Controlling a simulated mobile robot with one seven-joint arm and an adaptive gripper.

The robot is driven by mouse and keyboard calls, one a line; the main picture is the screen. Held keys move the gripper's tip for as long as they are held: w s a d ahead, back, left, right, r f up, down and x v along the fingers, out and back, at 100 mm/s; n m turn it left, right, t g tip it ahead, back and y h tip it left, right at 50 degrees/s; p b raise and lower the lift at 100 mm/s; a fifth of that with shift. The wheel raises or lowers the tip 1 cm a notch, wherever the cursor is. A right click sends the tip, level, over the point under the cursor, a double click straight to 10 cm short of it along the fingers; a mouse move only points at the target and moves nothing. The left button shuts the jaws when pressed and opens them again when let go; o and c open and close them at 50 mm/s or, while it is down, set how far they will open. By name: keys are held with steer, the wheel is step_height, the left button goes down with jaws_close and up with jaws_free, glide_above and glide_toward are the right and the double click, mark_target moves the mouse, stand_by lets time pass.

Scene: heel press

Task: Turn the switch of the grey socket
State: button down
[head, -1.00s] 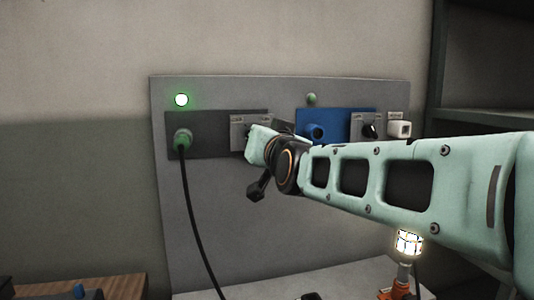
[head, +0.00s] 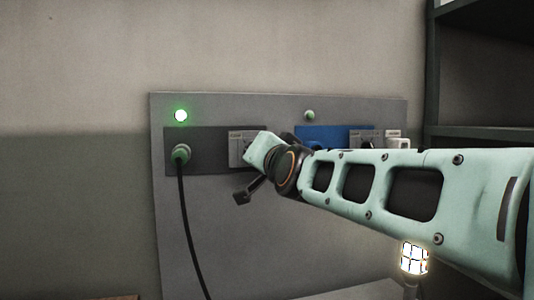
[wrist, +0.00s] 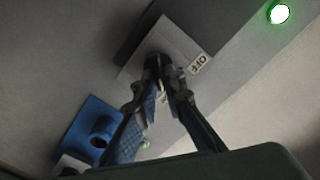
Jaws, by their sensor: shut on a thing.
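The grey socket (head: 210,152) is a dark grey plate at the left of the wall board, with a green plug (head: 180,153) in it. Its switch (head: 240,148) sits on a lighter grey plate at its right end, partly hidden by my wrist in the head view. In the wrist view, the switch plate (wrist: 178,42) carries a label that seems to read OFF. My gripper (wrist: 162,76) is shut on the dark switch knob (wrist: 154,58). The fingers cover most of the knob, so its angle is hard to tell. A green light (head: 180,115) glows above the socket.
To the right, a blue socket (head: 320,135) with its own switch (head: 362,138) is partly behind my arm. The small lamp above it (head: 310,115) looks dim. A lit caged lamp (head: 414,258) stands below my arm. A black cable (head: 188,220) hangs from the plug.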

steer(key=c, duration=2)
jaws_free()
steer(key=v, duration=1.2)
